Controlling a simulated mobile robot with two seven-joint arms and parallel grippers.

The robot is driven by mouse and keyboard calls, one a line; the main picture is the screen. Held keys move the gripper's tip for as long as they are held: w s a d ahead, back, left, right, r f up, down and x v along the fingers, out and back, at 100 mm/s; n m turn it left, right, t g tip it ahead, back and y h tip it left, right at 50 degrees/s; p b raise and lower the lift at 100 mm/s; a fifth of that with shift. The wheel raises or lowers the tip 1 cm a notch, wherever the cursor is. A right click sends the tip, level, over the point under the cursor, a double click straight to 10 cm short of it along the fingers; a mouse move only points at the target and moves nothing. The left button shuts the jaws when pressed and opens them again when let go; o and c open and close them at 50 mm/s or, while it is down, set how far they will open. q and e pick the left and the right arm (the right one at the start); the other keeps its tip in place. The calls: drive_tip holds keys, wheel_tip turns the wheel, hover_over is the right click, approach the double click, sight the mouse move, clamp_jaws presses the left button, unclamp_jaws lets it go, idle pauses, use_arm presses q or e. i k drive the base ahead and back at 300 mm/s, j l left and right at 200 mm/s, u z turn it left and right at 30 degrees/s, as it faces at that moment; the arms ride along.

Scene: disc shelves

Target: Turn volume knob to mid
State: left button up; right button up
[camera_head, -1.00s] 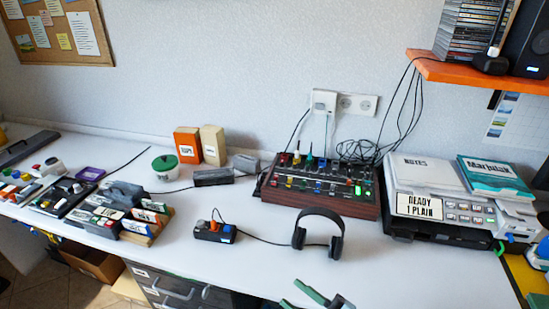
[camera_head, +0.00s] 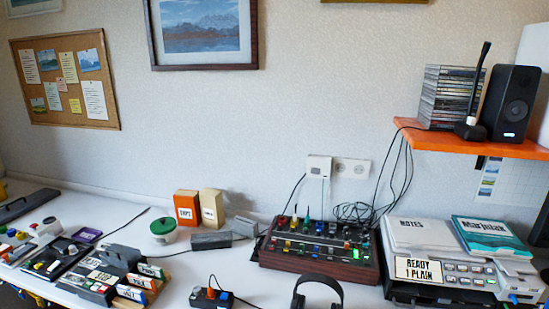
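The mixer (camera_head: 318,264), a dark console with a wooden front, stands on the desk against the wall, right of the middle. Its top carries several coloured knobs and lit green and blue parts. A small dark control box (camera_head: 211,299) with an orange and a blue control on top sits at the bottom edge, partly cut off. A dark speaker (camera_head: 510,103) stands on the orange shelf. No label tells which knob is the volume knob, and no knob's angle can be read at this size. Neither of my grippers is in view.
Headphones (camera_head: 318,291) stand in front of the mixer, cut by the frame. Right of it is a printer-like machine (camera_head: 434,271) with papers and a book on top. The orange shelf (camera_head: 473,141) juts out above. Cables run up to the wall socket (camera_head: 351,168).

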sight(197, 289)
drive_tip(key=i+l+z, duration=0.3)
drive_tip(key=z, duration=0.2)
drive_tip(key=u, duration=1.25)
drive_tip(key=i+l, duration=0.05)
